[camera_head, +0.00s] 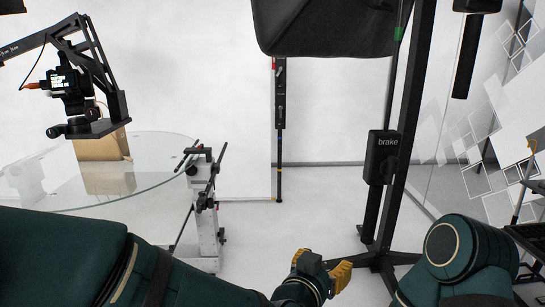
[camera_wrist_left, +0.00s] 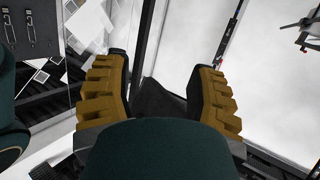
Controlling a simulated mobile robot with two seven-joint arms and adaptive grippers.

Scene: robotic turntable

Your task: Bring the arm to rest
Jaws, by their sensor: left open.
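My left arm runs dark green along the bottom of the head view. Its left gripper (camera_head: 326,272) is low in the middle of that view, over the pale floor and short of the black stand. In the left wrist view the left gripper (camera_wrist_left: 158,95) shows two ochre ridged fingers spread apart, with nothing between them. A dark green rounded part covers the bottom middle of that view. My other arm shows at the lower right of the head view; its gripper is outside both views.
A glass turntable (camera_head: 150,180) stands at the left with a brown box (camera_head: 102,146) on it. A black camera rig (camera_head: 75,85) hangs above. A metal clamp stand (camera_head: 206,215) is at its right edge. A black stand marked brake (camera_head: 381,157) rises at the right. Floor between is clear.

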